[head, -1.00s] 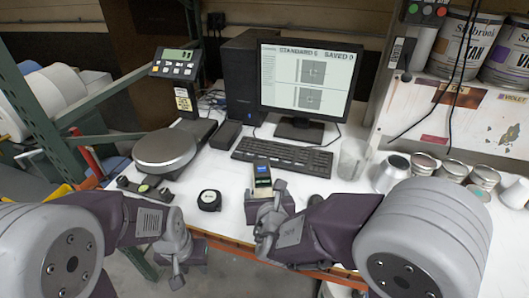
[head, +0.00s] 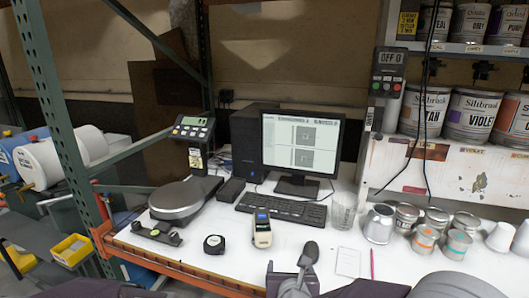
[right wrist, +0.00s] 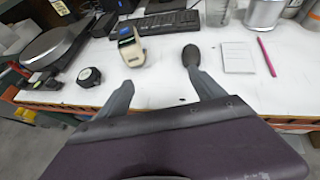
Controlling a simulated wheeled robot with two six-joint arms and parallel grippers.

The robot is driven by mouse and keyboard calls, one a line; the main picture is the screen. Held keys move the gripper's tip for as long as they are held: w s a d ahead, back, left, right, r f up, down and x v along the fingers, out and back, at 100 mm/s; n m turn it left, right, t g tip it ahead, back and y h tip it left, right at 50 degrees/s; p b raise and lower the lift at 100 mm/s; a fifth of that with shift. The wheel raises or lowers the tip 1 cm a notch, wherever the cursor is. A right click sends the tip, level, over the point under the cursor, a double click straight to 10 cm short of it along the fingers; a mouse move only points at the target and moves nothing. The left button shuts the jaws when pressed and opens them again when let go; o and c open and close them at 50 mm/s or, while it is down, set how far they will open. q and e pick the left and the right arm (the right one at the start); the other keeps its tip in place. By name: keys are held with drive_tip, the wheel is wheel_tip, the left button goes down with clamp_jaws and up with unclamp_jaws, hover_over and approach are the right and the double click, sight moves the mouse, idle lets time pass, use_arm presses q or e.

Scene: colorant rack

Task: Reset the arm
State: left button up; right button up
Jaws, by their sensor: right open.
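My right gripper (head: 287,274) is at the bottom of the head view, low over the table's front edge. In the right wrist view its two fingers (right wrist: 160,80) stand wide apart with nothing between them. The handheld device (head: 262,229), pale yellow with a dark blue screen, rests on the white table beyond the gripper, apart from it. It also shows in the right wrist view (right wrist: 130,47). A dark rounded object (right wrist: 190,56) lies just past the right-hand fingertip; whether they touch is unclear. Only a bit of my left arm shows at the bottom left; its gripper is out of frame.
A black tape measure (head: 214,244) and a round scale (head: 185,198) are to the left. A keyboard (head: 282,208) and monitor (head: 301,146) stand behind. A notepad (head: 348,262), pink pencil (head: 372,263) and several cans (head: 424,239) are to the right.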

drive_tip(key=s+d+f+m+g+h, duration=0.1)
drive_tip(key=s+d+m+g+h, duration=0.15)
drive_tip(key=d+m, duration=0.4)
drive_tip(key=s+d+f+m+g+h, duration=0.1)
drive_tip(key=d+f+m+h, duration=0.15)
drive_tip(key=d, duration=0.75)
drive_tip(key=s+d+f+m+g, duration=0.4)
drive_tip(key=s+d+m+g, duration=0.1)
drive_tip(key=s+m, duration=0.35)
use_arm(q)
drive_tip(key=shift+w, duration=0.2)
use_arm(e)
drive_tip(key=s+a+f+m+g+y, duration=0.1)
drive_tip(key=s+a+f+m+y, duration=0.1)
drive_tip(key=a+m, duration=0.3)
drive_tip(key=s+a+f+m+g+y, duration=0.1)
drive_tip(key=a+m, duration=0.4)
drive_tip(key=m, duration=0.8)
drive_tip(key=s+f+y, duration=0.1)
drive_tip(key=y, duration=0.1)
drive_tip(key=shift+s+a+g+y, duration=0.15)
drive_tip(key=shift+s+g+y, duration=0.2)
drive_tip(key=shift+s+y, duration=0.05)
